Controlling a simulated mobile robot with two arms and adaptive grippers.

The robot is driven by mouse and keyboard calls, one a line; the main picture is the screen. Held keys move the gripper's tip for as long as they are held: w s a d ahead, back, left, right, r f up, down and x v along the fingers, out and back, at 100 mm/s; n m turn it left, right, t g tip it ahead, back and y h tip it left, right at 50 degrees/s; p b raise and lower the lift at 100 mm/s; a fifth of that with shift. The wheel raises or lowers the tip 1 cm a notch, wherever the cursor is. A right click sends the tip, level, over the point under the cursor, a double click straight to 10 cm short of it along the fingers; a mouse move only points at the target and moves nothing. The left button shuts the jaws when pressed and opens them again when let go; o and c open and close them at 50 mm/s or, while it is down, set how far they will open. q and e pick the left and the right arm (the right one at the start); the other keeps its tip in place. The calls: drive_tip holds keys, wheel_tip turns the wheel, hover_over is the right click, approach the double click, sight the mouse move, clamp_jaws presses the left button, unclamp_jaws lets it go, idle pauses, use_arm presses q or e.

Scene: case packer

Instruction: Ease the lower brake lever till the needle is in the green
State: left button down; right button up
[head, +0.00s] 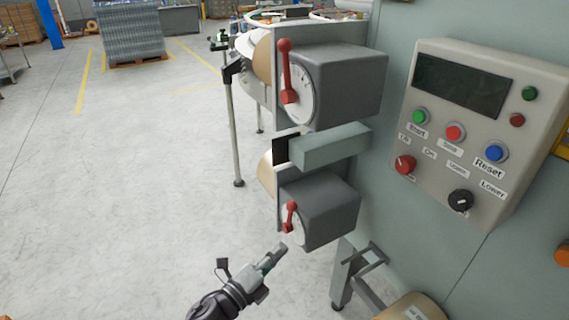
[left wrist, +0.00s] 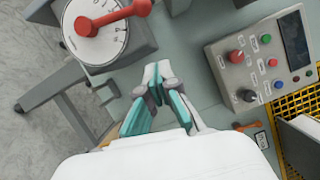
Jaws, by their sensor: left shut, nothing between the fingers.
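The lower brake (head: 323,211) is a dark grey box with a white dial (head: 299,232) on its face. Its red lever (head: 291,216) points up, with the ball knob on top. In the left wrist view, the red lever (left wrist: 118,16) lies across a dial (left wrist: 103,42) at the top left. I cannot make out a needle or a green zone. My left gripper (head: 280,250) is shut and empty, just below the lower brake and apart from the lever. Its fingertips also show in the left wrist view (left wrist: 157,75). My right gripper is not in view.
The upper brake (head: 345,85) has a similar red lever (head: 287,70). A grey-green bar (head: 330,148) juts out between the brakes. A control panel (head: 480,130) with buttons and knobs is at the right. A metal leg frame (head: 350,275) stands below. The floor (head: 130,200) at left is clear.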

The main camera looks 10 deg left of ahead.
sight(290, 210)
use_arm(q)
drive_tip(key=c, duration=1.9)
unclamp_jaws()
drive_tip(key=o, duration=0.6)
drive_tip(key=shift+w+d+m+y+b, duration=0.1)
drive_tip(key=shift+w+m+y+b, duration=0.05)
drive_tip(key=shift+m+y+b, duration=0.2)
drive_tip(key=shift+o, duration=1)
drive_tip(key=shift+w+d+m+t+y+b, duration=0.15)
drive_tip(key=shift+m+t+y+b, duration=0.15)
drive_tip(key=shift+m, duration=0.35)
drive_tip(key=w+m+y+b, duration=0.1)
drive_tip(key=w+m+y, duration=0.1)
drive_tip(key=w, duration=0.3)
drive_tip(key=w+d+m+t+y+b, duration=0.1)
drive_tip(key=w+m+y+b, duration=0.1)
drive_tip(key=w+m, duration=0.2)
drive_tip(key=w+r+m+y+b, duration=0.1)
drive_tip(key=w+m+y, duration=0.1)
drive_tip(key=w+m, duration=0.2)
drive_tip(key=shift+w+d+r+m+t+y, duration=0.1)
drive_tip(key=shift+w+d+m+t+y, duration=0.1)
drive_tip(key=shift+w, duration=0.2)
drive_tip(key=shift+w+d+m+t+y, duration=0.1)
drive_tip(key=shift+w+m, duration=0.1)
drive_tip(key=shift+w, duration=0.2)
